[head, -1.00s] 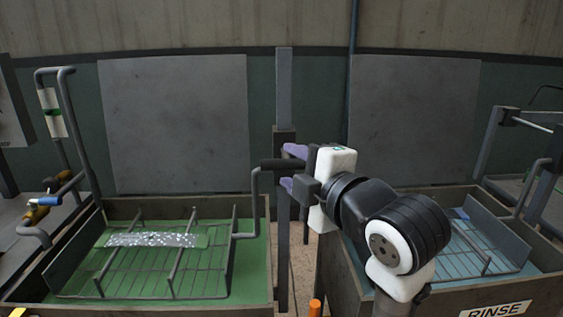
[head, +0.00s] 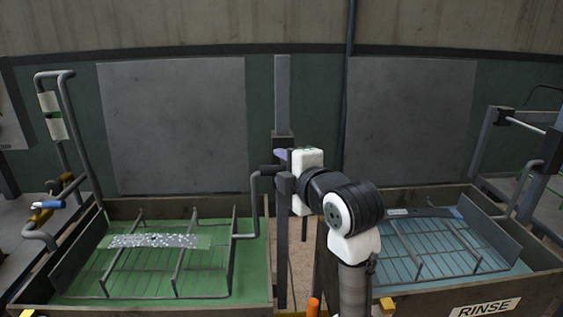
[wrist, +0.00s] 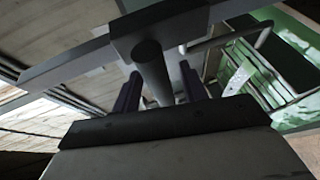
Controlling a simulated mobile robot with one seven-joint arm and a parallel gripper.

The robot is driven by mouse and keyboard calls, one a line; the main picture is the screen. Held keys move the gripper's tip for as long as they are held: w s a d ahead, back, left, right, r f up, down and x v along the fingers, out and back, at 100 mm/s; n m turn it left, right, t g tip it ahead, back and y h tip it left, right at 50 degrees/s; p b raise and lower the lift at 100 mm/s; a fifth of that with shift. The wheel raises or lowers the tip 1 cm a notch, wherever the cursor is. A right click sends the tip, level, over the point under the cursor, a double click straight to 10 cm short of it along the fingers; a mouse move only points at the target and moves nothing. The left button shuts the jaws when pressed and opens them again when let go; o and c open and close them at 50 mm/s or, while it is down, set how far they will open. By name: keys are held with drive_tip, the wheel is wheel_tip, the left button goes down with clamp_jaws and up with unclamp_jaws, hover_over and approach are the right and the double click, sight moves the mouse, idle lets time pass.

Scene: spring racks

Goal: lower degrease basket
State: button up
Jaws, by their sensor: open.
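The basket (head: 176,258) is a grey wire rack in the left tank (head: 272,297) with green liquid. A speckled pale strip (head: 153,241) lies across it. A bent rod rises from its right side to a dark handle grip (head: 270,170) beside the upright post (head: 283,95). My gripper (head: 281,170) is open at this grip, one purple finger showing. In the wrist view, the purple fingers of my gripper (wrist: 160,90) stand either side of the dark cylindrical grip (wrist: 150,62). Contact cannot be told. The basket shows at upper right (wrist: 245,75).
The right tank (head: 530,293), labelled RINSE, holds bluish liquid and another wire rack (head: 440,250). A bent-rod frame (head: 65,120) stands left of the green tank. An orange cylinder (head: 313,304) stands at the front between the tanks. Grey panels (head: 172,125) line the back wall.

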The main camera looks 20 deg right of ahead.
drive_tip(key=shift+w+f, duration=0.1)
drive_tip(key=shift+w, duration=0.4)
clamp_jaws()
drive_tip(key=shift+f, duration=0.2)
wheel_tip(320, 180, down, 16)
drive_tip(key=b, duration=1.5)
drive_tip(key=shift+f, duration=0.15)
